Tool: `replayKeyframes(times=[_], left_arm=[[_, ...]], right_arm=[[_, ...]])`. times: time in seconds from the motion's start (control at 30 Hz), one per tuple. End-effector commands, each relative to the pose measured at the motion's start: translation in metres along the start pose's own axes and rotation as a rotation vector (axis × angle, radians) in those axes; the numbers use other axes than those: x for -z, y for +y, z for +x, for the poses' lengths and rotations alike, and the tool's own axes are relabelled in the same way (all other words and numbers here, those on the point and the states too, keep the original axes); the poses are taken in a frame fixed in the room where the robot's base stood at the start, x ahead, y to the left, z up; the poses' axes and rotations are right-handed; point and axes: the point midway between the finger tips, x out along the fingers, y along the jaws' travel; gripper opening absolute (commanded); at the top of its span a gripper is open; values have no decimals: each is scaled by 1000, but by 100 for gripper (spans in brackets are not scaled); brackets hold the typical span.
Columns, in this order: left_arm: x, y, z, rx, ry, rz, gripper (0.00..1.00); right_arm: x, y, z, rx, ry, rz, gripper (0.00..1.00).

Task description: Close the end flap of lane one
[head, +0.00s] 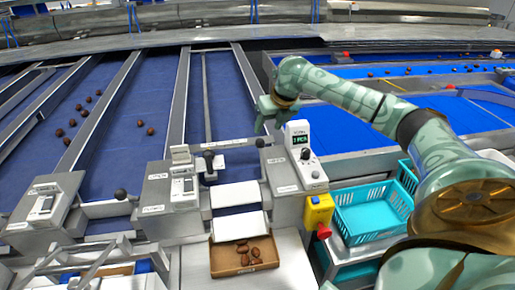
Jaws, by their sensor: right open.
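My right gripper (270,122) reaches in from the right and hangs open, pointing down, with nothing visible in it. It is just above a black knob (260,142) at the lane end; I cannot tell whether it touches. A pale flap bar (225,143) runs left from there across the end of the middle blue lane (219,95). A second black knob (208,156) stands on a lever below the bar. Another pale flap (105,209) with a black knob (120,194) lies at the left lane end. The lane labels are too small to read. My left gripper is not in view.
Dates (150,131) lie on the left blue lane. A cardboard box (220,262) with several dates sits below the chute (236,194). A display unit (303,147), red button (323,231) and turquoise crate (374,227) are at the right, below my arm.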

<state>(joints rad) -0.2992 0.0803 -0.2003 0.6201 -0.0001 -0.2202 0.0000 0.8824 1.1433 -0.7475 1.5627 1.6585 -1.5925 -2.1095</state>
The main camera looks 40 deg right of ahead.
Motion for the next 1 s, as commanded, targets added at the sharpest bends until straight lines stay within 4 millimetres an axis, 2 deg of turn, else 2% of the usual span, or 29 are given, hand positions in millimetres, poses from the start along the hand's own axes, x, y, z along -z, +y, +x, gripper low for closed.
replayKeyframes(times=[0.03, 0.2, 0.43, 0.6, 0.9, 0.97, 1.0], left_arm=[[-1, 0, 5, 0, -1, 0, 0], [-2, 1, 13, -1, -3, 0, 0], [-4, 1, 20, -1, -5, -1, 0], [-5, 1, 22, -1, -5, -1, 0], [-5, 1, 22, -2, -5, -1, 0], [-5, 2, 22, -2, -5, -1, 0], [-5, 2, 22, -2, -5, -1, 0]], right_arm=[[2, 0, 17, -1, 5, 1, 52], [2, 1, 61, -2, 3, 3, 52], [1, 0, 105, -1, 1, 3, 52], [0, 0, 119, 0, -1, 2, 52], [0, 0, 122, 0, -1, 2, 52], [0, 0, 121, 0, -1, 2, 38], [0, 0, 121, 0, -1, 2, 27]])
